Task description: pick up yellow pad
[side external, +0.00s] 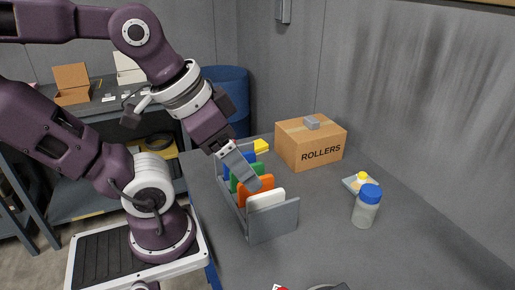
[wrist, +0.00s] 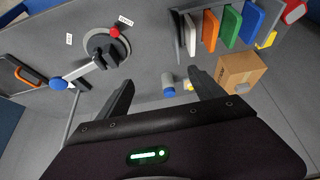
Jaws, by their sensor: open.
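The yellow pad (side external: 261,146) sits at the far end of a grey slotted rack (side external: 273,223), beyond the blue pad (side external: 248,162). In the wrist view the yellow pad (wrist: 266,39) is at the upper right, partly hidden by the rack and the blue pad (wrist: 251,22). Green (side external: 233,184), orange (side external: 258,192) and white (side external: 266,199) pads stand nearer in the rack.
A cardboard ROLLERS box (side external: 322,137) with a grey block (side external: 312,122) on top stands beside the rack's far end.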

